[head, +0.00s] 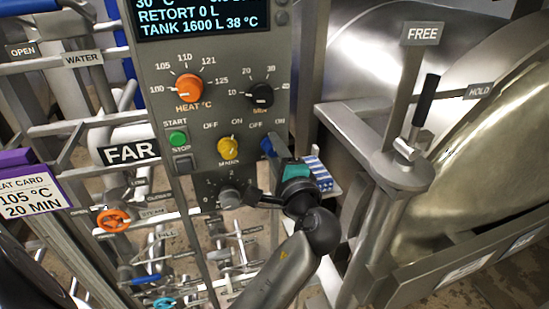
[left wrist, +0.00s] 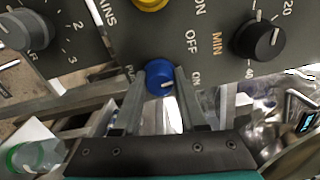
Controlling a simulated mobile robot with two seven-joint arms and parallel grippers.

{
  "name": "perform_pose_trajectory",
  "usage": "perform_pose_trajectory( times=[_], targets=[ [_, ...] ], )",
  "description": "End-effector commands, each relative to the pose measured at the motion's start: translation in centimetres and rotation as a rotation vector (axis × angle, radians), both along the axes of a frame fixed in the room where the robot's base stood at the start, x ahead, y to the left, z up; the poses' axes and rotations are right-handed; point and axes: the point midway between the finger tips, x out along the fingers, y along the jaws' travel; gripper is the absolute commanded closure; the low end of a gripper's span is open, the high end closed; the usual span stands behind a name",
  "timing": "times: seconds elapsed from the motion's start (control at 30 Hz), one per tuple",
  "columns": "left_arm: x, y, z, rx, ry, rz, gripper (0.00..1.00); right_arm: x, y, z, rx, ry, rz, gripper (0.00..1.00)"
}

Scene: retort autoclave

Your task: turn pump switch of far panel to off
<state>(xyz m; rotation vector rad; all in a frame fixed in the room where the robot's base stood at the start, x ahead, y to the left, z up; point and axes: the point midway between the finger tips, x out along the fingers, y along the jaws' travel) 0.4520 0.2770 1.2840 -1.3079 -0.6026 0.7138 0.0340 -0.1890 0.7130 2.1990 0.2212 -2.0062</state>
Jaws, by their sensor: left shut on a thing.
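The far panel (head: 215,75), grey with a FAR label (head: 129,152) beside it, fills the middle of the head view. The pump switch is a blue knob (left wrist: 160,76) near the panel's edge; its blue also shows in the head view (head: 267,146). OFF and ON are printed beside it. Its white mark appears turned toward the ON side. My left gripper (head: 279,158), with a teal part, is shut on the blue knob. Its two fingers (left wrist: 158,98) stand on either side of the knob in the left wrist view. My right gripper is not in view.
A yellow mains knob (head: 228,149), a black timer knob (head: 260,95) and an orange heat knob (head: 188,89) sit close by. A grey knob (head: 230,197) is below. A lever with a black handle (head: 425,100) and the steel vessel stand to the right.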

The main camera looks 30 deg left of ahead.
Motion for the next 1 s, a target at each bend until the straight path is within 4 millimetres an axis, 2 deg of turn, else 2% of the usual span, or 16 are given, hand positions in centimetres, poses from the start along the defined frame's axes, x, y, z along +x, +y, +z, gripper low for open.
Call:
perform_pose_trajectory(
  times=[0.1,0.43,1.0],
  targets=[
    [0.0,0.1,-0.3,-0.07,-0.081,0.005,1.0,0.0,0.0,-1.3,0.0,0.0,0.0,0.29],
    [0.0,0.1,-0.1,-0.216,-0.256,0.004,1.0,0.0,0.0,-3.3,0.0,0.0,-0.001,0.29],
    [0.0,0.1,0.1,-0.292,-0.342,0.004,1.0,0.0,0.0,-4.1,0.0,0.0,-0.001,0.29]
  ],
)
